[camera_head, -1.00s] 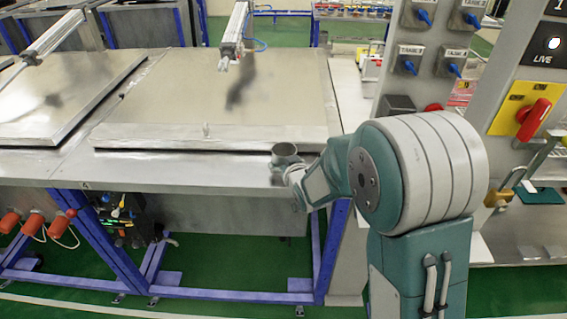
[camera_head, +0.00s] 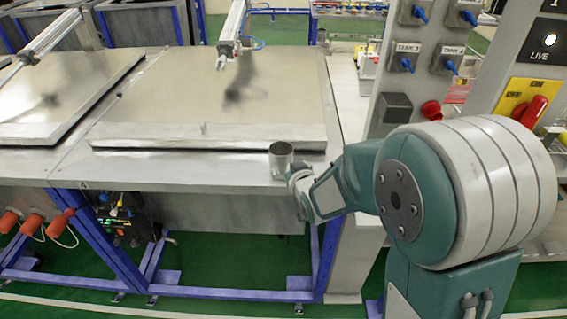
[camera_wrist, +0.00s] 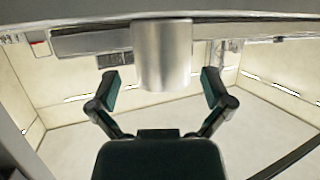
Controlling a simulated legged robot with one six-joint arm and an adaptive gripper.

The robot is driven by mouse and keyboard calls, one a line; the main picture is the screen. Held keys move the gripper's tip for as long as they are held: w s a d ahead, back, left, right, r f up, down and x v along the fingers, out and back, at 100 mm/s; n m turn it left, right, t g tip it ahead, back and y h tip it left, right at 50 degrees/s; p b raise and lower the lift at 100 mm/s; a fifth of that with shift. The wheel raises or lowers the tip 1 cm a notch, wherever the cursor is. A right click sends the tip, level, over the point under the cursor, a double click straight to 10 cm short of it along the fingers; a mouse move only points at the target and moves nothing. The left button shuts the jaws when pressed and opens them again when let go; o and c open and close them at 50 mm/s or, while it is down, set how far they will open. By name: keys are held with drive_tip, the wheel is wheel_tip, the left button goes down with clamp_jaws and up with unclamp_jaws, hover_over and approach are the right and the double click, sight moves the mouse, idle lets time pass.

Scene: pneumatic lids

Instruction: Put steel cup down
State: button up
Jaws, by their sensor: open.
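The steel cup (camera_head: 281,158) stands upright on the front rim of the steel bench (camera_head: 160,176), in front of the lid's right part. My gripper (camera_head: 296,183) is just in front of the cup and a little to its right in the head view. In the wrist view the cup (camera_wrist: 162,57) is centred between and beyond the open fingers of my gripper (camera_wrist: 161,84). Gaps show on both sides of the cup, so the fingers appear clear of it.
A large closed metal lid (camera_head: 215,95) lies behind the cup, with a pneumatic cylinder (camera_head: 230,35) above it. A control panel with blue switches and a red handle (camera_head: 533,111) stands at the right. The bench rim left of the cup is clear.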

drive_tip(key=s+d+r+m+g+h, duration=0.1)
drive_tip(key=s+d+r+g+h, duration=0.1)
drive_tip(key=s+d+r, duration=0.45)
drive_tip(key=s+d+r+m+g+h, duration=0.15)
drive_tip(key=s+d, duration=0.25)
drive_tip(key=s, duration=0.5)
drive_tip(key=s+d+r+g, duration=0.1)
drive_tip(key=s+g, duration=0.1)
drive_tip(key=s, duration=0.5)
drive_tip(key=s+d+r+m+g+h, duration=0.1)
drive_tip(key=s+d+g, duration=0.1)
drive_tip(key=s, duration=0.5)
drive_tip(key=shift+r, duration=0.35)
drive_tip(key=shift+w, duration=0.1)
idle(0.5)
